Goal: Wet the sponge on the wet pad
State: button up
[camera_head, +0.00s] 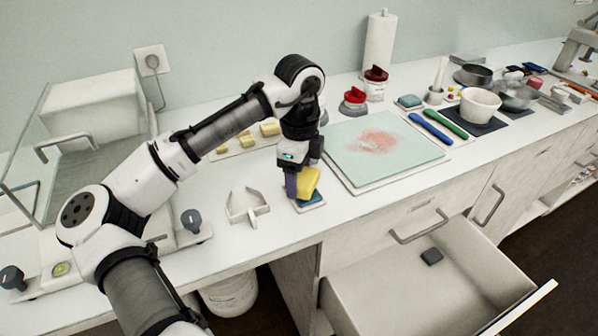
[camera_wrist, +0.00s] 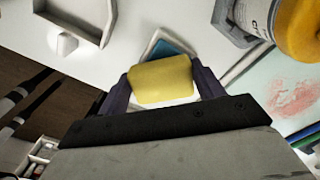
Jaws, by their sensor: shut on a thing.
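A yellow sponge (camera_head: 308,183) is held between the fingers of my gripper (camera_head: 298,187). In the wrist view the sponge (camera_wrist: 162,80) spans the gap between the two dark fingers of my gripper (camera_wrist: 162,86). The blue wet pad (camera_head: 312,199) lies in a small white tray near the counter's front edge. The sponge is directly over the pad and covers much of it. In the wrist view a strip of the pad (camera_wrist: 166,48) shows beyond the sponge. I cannot tell whether the sponge touches the pad.
A pale green board (camera_head: 400,158) with a red stain lies right of the pad. A white open-sided holder (camera_head: 243,205) lies to the left. An open drawer (camera_head: 435,285) juts out below the counter. Yellow blocks (camera_head: 247,140) sit on a sheet behind my arm.

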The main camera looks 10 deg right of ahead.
aim_at(299, 176)
jog(key=shift+r+p, duration=2.6)
jog(key=shift+r, duration=0.45)
